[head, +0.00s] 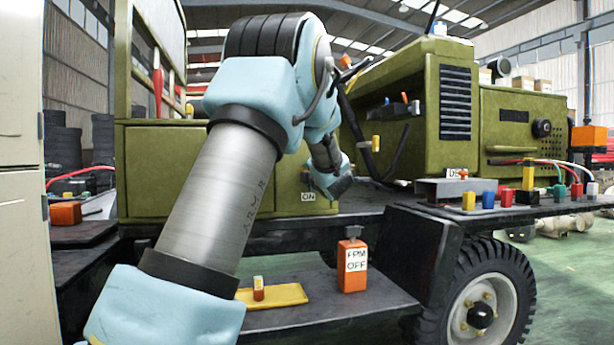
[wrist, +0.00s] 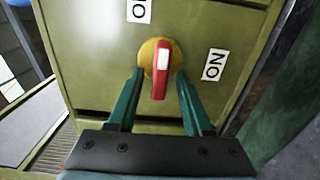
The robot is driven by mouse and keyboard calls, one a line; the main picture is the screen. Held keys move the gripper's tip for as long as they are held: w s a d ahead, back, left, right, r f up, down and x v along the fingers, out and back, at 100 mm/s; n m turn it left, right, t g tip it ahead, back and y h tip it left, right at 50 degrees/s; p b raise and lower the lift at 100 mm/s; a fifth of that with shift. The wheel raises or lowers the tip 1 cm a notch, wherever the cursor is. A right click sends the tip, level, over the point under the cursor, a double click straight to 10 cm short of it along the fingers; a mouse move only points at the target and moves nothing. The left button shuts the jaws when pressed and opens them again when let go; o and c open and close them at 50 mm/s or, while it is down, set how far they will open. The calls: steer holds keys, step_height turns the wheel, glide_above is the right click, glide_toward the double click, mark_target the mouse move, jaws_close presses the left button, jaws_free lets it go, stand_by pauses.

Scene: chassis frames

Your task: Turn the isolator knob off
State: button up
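The isolator knob (wrist: 160,68) shows in the wrist view as a red handle with a white mark on a round yellow base, on an olive-green panel (wrist: 90,50). Its handle runs nearly up and down in that picture. An ON label (wrist: 213,65) is to its right, and a second label (wrist: 139,10), cut off by the top edge, is above it. My gripper (wrist: 159,78) is open, its two green fingers on either side of the knob with gaps showing. In the head view my arm hides the knob; an ON label (head: 308,197) shows beside my wrist.
An orange box marked FPM OFF (head: 353,266) and a yellow tray (head: 275,296) with a small block are on the lower step. A grey bracket (head: 456,188) and several coloured terminals stand on the deck at right. A wheel (head: 480,308) is below.

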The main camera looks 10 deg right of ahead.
steer(key=s+d, duration=0.1)
steer(key=s, duration=0.9)
steer(key=shift+s+d+p, duration=0.2)
steer(key=shift+s+p, duration=0.15)
